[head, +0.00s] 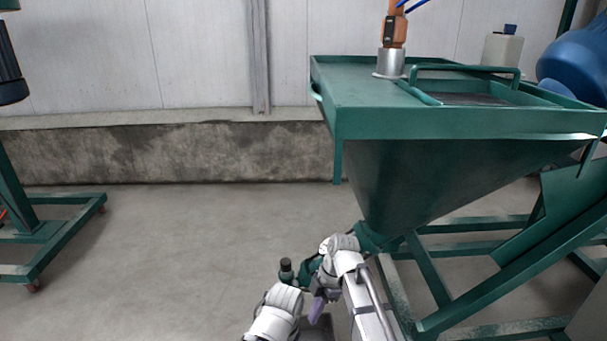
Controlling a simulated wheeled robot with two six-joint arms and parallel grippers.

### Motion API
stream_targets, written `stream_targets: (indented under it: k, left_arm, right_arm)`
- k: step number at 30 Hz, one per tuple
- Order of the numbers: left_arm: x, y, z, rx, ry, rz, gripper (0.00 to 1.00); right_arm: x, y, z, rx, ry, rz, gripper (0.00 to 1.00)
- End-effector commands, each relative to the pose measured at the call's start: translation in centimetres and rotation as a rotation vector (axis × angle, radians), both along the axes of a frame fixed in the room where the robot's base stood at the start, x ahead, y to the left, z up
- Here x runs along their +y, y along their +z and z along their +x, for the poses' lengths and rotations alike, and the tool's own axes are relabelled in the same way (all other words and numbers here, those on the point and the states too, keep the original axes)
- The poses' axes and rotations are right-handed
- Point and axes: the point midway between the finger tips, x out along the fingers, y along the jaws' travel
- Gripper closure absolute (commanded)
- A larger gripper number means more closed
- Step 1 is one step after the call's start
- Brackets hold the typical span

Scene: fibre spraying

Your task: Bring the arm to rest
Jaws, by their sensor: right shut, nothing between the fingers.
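My right arm is folded at the bottom centre of the head view, its white links bent in front of the green hopper machine (400,180). My right gripper (317,308) is small and partly covered by the arm links. It is shut, and I see nothing held in it. It hangs low over the concrete floor, left of the hopper's lower end. My left gripper is not in view.
The machine's green frame legs (430,275) stand close to the right of my arm. A small dark cylinder (286,270) shows just left of the arm. A green wheeled frame (65,240) stands far left. The floor (190,250) between is clear.

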Motion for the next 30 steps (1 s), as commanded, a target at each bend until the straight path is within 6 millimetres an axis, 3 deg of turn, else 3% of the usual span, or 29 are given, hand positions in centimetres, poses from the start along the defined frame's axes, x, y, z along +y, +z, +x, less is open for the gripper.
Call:
stream_targets:
  k: [11,17,23,30]
  left_arm:
    - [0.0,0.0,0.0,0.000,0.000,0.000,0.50]
    - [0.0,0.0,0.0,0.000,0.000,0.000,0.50]
    - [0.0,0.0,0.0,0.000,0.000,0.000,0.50]
    - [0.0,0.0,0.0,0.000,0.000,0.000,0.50]
  right_arm:
    - [-0.1,-0.3,-1.9,0.046,-0.182,-0.077,1.00]
    - [-0.2,-0.6,-3.5,0.079,-0.365,-0.149,1.00]
    - [-0.7,-0.9,-6.1,0.109,-0.646,-0.252,1.00]
    - [-1.8,-1.2,-9.9,0.111,-1.144,-0.386,1.00]
